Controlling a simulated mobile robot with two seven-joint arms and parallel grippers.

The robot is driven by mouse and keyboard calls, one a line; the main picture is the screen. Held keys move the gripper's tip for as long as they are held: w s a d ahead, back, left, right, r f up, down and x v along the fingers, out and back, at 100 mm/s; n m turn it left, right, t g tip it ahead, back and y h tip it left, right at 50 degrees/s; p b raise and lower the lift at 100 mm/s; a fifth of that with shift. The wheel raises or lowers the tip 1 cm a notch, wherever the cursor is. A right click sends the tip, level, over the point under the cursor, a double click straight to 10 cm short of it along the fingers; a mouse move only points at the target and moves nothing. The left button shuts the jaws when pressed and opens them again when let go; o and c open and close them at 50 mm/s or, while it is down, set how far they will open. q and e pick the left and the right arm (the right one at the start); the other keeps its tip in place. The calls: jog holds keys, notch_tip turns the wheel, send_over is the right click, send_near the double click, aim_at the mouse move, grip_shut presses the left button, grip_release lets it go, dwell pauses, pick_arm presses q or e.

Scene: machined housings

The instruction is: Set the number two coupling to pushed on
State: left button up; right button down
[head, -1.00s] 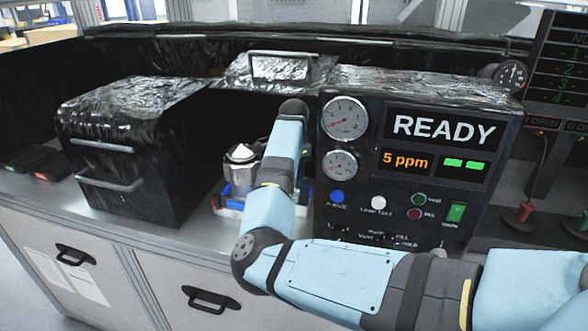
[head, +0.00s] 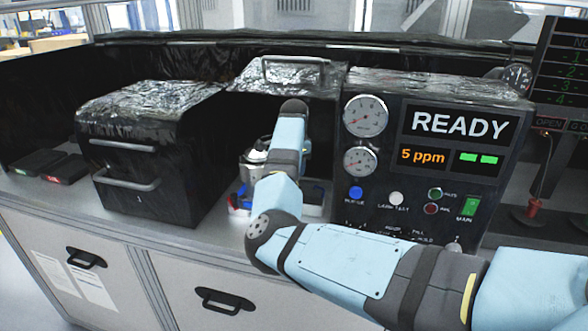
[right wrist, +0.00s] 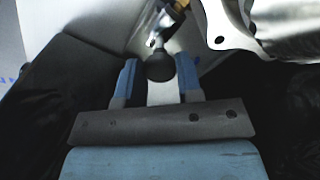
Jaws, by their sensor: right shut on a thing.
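A shiny metal housing (head: 252,165) stands on the bench between the black box and the READY panel, partly hidden behind my right arm. In the right wrist view its bright metal body (right wrist: 285,25) fills the top right. No number label is legible on the fitting. My right fingertips are hidden in the head view, and my left gripper is not seen.
The READY panel (head: 440,150), with gauges and buttons, stands close right of my forearm. A black box with handles (head: 150,150) is at left. The bench front edge has little free room.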

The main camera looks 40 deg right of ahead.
jog(key=c, duration=0.8)
grip_release()
jog(key=shift+r, duration=0.55)
notch_tip(320, 180, up, 13)
jog(key=b, duration=0.2)
jog(key=shift+f+b, duration=0.15)
jog(key=shift+b, duration=0.15)
